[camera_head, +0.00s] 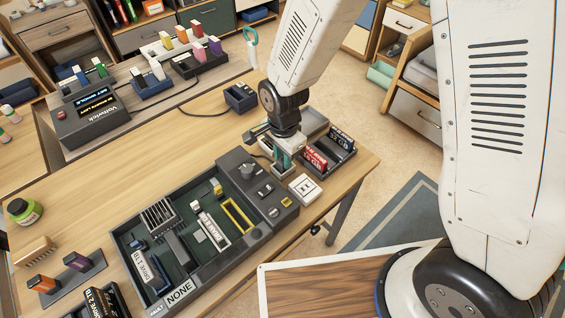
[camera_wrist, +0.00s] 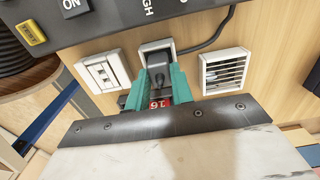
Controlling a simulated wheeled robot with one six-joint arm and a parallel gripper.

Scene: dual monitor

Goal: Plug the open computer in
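The open computer (camera_head: 128,240) lies on the workbench in the head view, its dark case showing parts inside. Its control panel (camera_wrist: 112,18) crosses the top of the wrist view. A dark grey plug (camera_wrist: 156,48) with a black cable (camera_wrist: 205,42) is beside that panel. My gripper (camera_head: 281,163) is low over the bench at the case's right end. In the wrist view, the teal fingertips of my gripper (camera_wrist: 161,75) are apart, at the near end of the plug. I cannot tell whether they clamp it. The plug's near end is partly hidden.
A white socket-like block (camera_wrist: 103,70) and a white slatted block (camera_wrist: 224,70) flank the plug. A tray of red and black cards (camera_head: 335,150) stands to the gripper's right. Racks of coloured modules (camera_head: 152,82) stand at the back. The left-middle bench is clear.

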